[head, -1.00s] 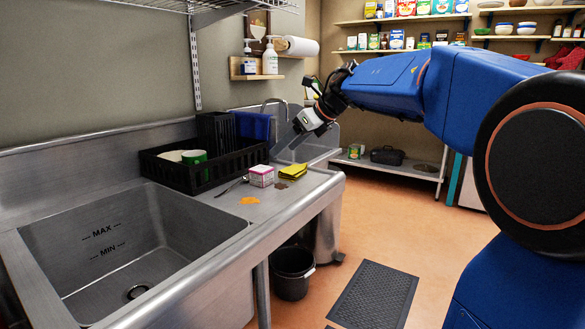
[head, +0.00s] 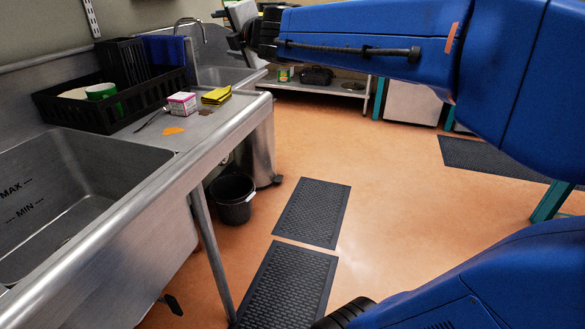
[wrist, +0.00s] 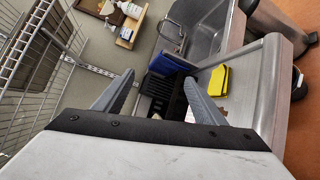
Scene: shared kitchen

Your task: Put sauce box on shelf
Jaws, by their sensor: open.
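A small pink-and-white box (head: 182,103), which I take for the sauce box, stands on the steel counter beside the black crate. Its label is too small to read. My gripper (wrist: 158,88) is open and empty, its two grey fingers spread above the counter in the wrist view. The box is not clearly visible there. In the head view the gripper end shows at the top edge, partly cut off, apart from the box. A wire shelf (wrist: 22,62) shows at the left of the wrist view; which shelf the task means, I cannot tell.
A yellow sponge or cloth (head: 216,95) lies right of the box. The black crate (head: 75,118) holds dishes on the left. An orange patch (head: 173,131) lies in front. The sink (head: 60,200) is at left, a black bin (head: 233,200) below.

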